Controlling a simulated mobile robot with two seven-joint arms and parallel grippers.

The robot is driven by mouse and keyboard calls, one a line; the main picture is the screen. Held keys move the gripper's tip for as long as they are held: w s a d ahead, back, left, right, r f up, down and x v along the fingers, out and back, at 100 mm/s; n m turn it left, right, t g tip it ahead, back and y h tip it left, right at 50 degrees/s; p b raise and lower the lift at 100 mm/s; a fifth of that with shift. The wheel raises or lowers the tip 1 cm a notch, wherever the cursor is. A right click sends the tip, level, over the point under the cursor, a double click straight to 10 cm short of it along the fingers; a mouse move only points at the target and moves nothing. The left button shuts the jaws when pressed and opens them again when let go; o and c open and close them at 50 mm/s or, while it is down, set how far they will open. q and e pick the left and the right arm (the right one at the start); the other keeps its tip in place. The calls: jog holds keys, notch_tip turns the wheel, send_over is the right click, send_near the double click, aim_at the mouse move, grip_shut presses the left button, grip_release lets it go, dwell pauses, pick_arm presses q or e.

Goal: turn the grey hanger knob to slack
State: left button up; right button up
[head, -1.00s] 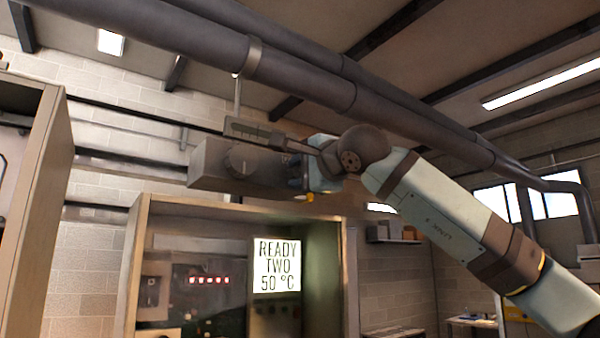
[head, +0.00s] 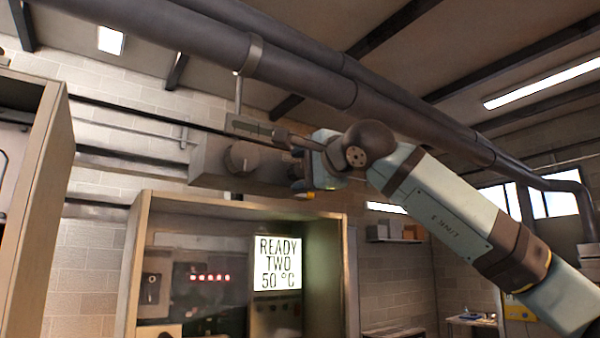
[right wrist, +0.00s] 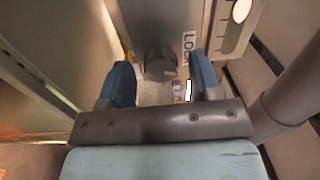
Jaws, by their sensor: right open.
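A grey round knob (head: 241,158) sticks out of the front of a grey box (head: 210,165) below the overhead pipes. My right gripper (head: 297,172) is at the right end of this box, to the right of that knob and apart from it. In the right wrist view my right gripper (right wrist: 163,82) is open, with its two blue fingers spread. A dark grey knob (right wrist: 160,62) shows between and beyond the fingertips, beside a LOCK label (right wrist: 189,45). I cannot tell whether it is the same knob or whether the fingers touch it. My left gripper is not in view.
Large dark pipes (head: 300,75) run close above my right arm. A cabinet (head: 190,207) with a lit READY TWO 50 °C display (head: 278,263) stands below the box. Another cabinet (head: 45,190) stands at the left.

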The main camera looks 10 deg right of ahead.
jog(key=b+v, duration=0.3)
jog(key=v, duration=1)
jog(key=shift+w, duration=0.1)
